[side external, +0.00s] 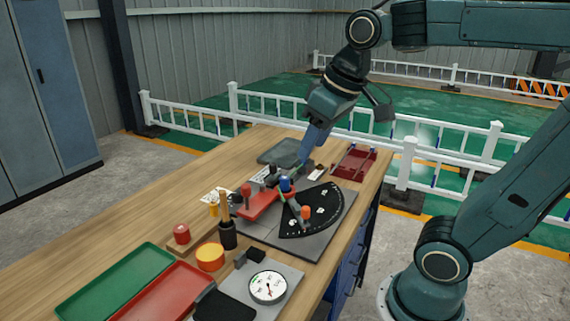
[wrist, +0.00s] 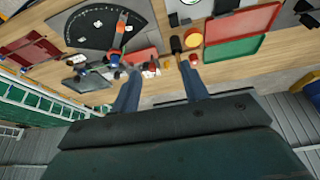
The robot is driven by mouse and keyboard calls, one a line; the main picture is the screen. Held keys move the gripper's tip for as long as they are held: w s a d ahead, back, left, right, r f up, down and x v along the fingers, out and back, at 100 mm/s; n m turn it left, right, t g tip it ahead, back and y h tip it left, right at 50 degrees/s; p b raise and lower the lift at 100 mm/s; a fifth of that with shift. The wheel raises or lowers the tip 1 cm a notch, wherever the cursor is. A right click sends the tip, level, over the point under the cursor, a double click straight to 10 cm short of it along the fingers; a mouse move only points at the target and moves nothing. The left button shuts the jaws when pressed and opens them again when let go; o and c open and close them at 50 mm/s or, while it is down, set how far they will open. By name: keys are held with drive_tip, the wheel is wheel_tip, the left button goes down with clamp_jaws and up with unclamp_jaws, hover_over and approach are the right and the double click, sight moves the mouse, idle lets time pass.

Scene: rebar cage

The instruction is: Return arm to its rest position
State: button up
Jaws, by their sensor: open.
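My gripper (side external: 304,158) hangs from my arm above the far half of the wooden workbench, its blue fingers pointing down. In the wrist view my gripper (wrist: 158,66) has its two fingers wide apart, with nothing held between them. Below it is a black fan-shaped dial plate (side external: 325,205) with white marks and a pivoted arm bearing a blue knob (side external: 286,184) and an orange knob (side external: 306,212). A red block (side external: 262,204) lies beside the dial. In the side view the fingers overlap the area behind the dial, so their exact height is unclear.
A dark red tray (side external: 366,174) and a grey tray (side external: 262,157) lie at the bench's far end. A green tray (side external: 115,283), red tray (side external: 163,293), round gauge (side external: 268,287), orange cylinder (side external: 210,257) and black tool holder (side external: 228,236) stand nearer. White fences (side external: 460,155) run behind.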

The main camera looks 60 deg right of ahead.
drive_tip(key=s+a+f+t, duration=0.1)
drive_tip(key=s+a+f, duration=0.1)
drive_tip(key=s+f, duration=0.2)
drive_tip(key=s, duration=0.3)
drive_tip(key=shift+s+a+f+n, duration=0.15)
drive_tip(key=shift+a+f+n, duration=0.1)
drive_tip(key=shift+f+n, duration=0.1)
idle(1.2)
